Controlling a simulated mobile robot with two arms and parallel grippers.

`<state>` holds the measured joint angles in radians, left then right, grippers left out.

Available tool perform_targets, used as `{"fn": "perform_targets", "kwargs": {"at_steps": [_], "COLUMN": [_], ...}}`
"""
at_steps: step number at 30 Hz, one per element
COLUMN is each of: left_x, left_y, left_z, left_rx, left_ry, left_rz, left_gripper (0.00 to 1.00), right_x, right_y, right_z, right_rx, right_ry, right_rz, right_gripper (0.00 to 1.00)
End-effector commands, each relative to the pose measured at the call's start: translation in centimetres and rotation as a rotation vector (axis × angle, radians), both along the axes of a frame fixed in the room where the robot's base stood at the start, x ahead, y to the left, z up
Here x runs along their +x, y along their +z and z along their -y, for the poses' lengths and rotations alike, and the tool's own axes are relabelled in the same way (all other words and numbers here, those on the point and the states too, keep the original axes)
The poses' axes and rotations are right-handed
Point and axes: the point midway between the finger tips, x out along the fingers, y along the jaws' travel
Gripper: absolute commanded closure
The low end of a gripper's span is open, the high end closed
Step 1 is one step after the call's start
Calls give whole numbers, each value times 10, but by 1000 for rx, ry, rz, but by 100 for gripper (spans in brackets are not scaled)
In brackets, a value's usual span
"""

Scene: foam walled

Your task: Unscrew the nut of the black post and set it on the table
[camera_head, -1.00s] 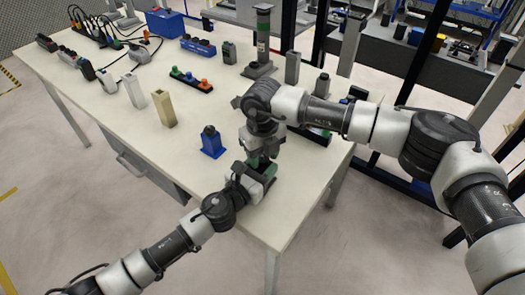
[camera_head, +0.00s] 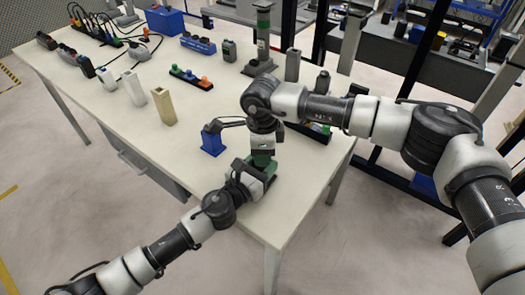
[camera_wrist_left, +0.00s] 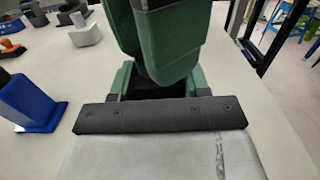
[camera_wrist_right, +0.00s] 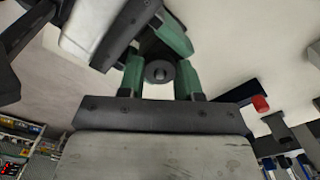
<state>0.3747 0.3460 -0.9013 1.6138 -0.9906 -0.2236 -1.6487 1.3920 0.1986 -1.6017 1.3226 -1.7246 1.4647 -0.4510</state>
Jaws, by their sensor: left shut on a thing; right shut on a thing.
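My right gripper (camera_head: 263,160) points down at the near side of the table, directly above my left gripper (camera_head: 262,182), which comes in low from the left. In the right wrist view a dark round piece (camera_wrist_right: 160,72), seen end-on, sits between the right green fingers (camera_wrist_right: 160,80); it looks like the nut on the black post. I cannot tell nut from post there. In the left wrist view the right gripper's green finger (camera_wrist_left: 165,45) covers what the left fingers grip, likely the post. Both grippers are shut; the head view hides the post.
A blue post (camera_head: 212,142) stands just left of the grippers and also shows in the left wrist view (camera_wrist_left: 25,103). A beige square tube (camera_head: 164,107) and a block with coloured knobs (camera_head: 191,79) stand further back. The table's front corner (camera_head: 270,235) is bare.

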Motion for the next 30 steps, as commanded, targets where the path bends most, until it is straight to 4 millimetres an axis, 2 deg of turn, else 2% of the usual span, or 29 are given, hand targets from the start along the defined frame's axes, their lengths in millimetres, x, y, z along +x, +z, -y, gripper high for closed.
{"fn": "perform_targets", "kwargs": {"at_steps": [2, 20, 30], "left_x": [0, 0, 0], "left_y": [0, 0, 0], "left_z": [0, 0, 0], "left_rx": [0, 0, 0], "left_ry": [0, -1, -1], "left_rz": [0, 0, 0], "left_gripper": [100, 100, 100], "right_x": [1, 1, 1], "right_y": [0, 1, 10], "right_z": [1, 1, 1], "right_rx": [-2, -2, -1], "right_ry": [45, 39, 39], "right_rz": [2, 3, 2], "right_gripper": [94, 94, 94]}}
